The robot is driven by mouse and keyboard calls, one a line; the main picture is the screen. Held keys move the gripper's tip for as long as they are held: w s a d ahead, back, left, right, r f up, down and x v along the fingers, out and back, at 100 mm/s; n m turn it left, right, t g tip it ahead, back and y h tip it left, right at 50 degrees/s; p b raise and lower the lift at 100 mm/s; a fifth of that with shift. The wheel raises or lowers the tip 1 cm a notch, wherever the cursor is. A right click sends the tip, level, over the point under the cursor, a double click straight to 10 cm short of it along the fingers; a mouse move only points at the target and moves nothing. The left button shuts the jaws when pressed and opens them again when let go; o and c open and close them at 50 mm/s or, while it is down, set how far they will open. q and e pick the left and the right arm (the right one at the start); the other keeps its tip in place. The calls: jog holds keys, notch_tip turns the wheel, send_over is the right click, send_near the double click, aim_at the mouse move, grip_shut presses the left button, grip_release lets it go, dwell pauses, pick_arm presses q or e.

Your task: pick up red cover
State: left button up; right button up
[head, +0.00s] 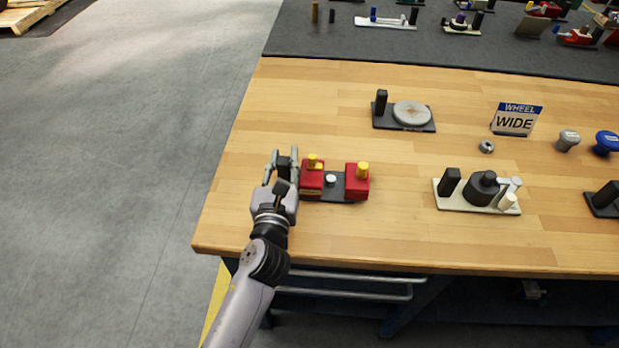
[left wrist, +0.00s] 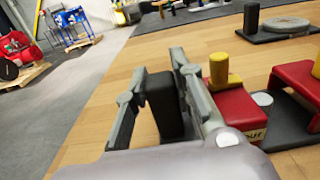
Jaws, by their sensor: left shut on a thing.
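A red cover assembly lies near the left front of the wooden table: a left red block (head: 312,180) and a right red block (head: 357,182), each with a yellow knob, on a dark base (head: 346,199) with a small white knob between them. The left red block (left wrist: 240,115) also shows in the left wrist view. My left gripper (head: 283,163) is at the base's left end, shut on an upright black post (left wrist: 164,104), its fingers on either side. The right finger stands beside the left red block. The post's foot is partly hidden.
A plate with a grey disc (head: 411,114) lies behind. A cream plate (head: 449,206) with black parts is to the right, below a "WHEEL WIDE" sign (head: 515,119). The table's left edge is close to my gripper.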

pick_arm(q)
jog(key=shift+r, duration=0.1)
grip_shut()
notch_tip(320, 180, up, 9)
jog(key=shift+f, duration=4.15)
jog(key=shift+f, duration=0.6)
pick_arm(e)
jog(key=shift+c, duration=0.2)
